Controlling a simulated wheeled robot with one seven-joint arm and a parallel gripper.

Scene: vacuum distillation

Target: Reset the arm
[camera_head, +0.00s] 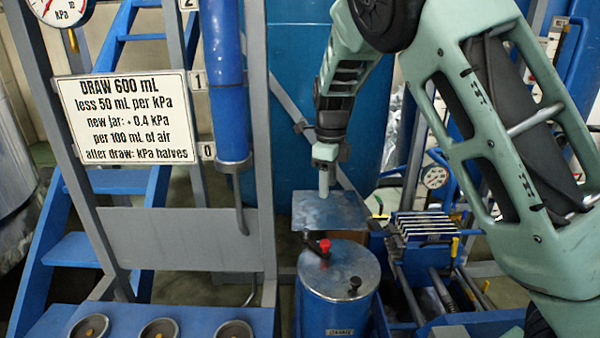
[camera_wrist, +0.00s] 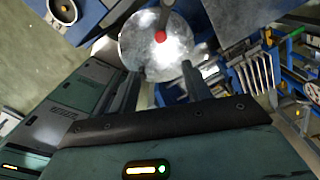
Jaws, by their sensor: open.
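My gripper (camera_head: 324,188) hangs from my arm, pointing down, above and behind the blue lidded vessel (camera_head: 335,310) in the head view. In the wrist view its two fingers (camera_wrist: 160,72) stand apart with nothing held between them. Beyond them is a round metal lid (camera_wrist: 140,50) with a red knob (camera_wrist: 160,37). In the head view the vessel's lid carries a red knob (camera_head: 325,245) and a black knob (camera_head: 355,283). Whether my fingertips touch the square metal plate (camera_head: 325,215) behind the vessel cannot be told.
A sign board (camera_head: 128,117) and a blue column (camera_head: 224,80) stand at left on a grey frame. Round cups (camera_head: 157,331) line the front left shelf. A slotted rack (camera_head: 428,226) stands right of the vessel. A gauge (camera_head: 434,177) sits behind it. A large blue tank fills the back.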

